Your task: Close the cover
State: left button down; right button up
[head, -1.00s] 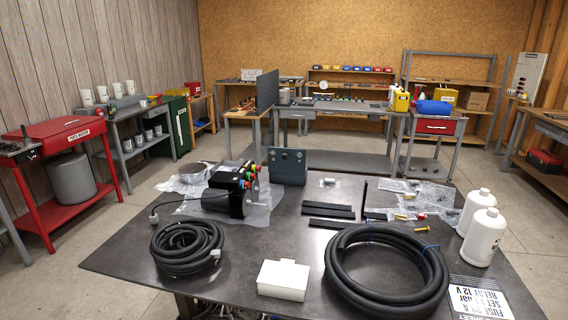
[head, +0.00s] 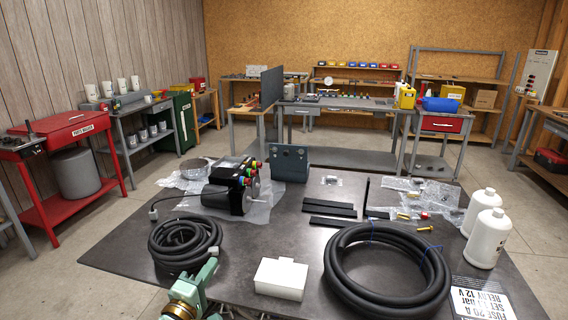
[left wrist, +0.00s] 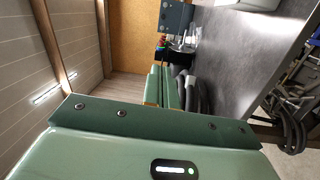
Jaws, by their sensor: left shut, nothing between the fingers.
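A blue-grey upright box or panel (head: 289,163) with small fittings on its face stands at the back of the dark table; it also shows in the left wrist view (left wrist: 175,17). A black motor unit (head: 228,197) with coloured caps stands left of it on clear film. A white box (head: 281,279) lies near the front edge. I cannot tell which part is the cover. My green left gripper (head: 209,270) is at the front edge, left of the white box and apart from it. Its fingers are shut and empty in the left wrist view (left wrist: 165,82). My right gripper is out of view.
Coiled black hoses lie at the left (head: 186,244) and right (head: 387,262). Black strips (head: 330,208), bagged parts and two white bottles (head: 485,237) occupy the right. A bare patch of table (head: 275,230) lies between the hoses.

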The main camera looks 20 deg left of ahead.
aim_at(287, 160)
jog(key=i, duration=1.45)
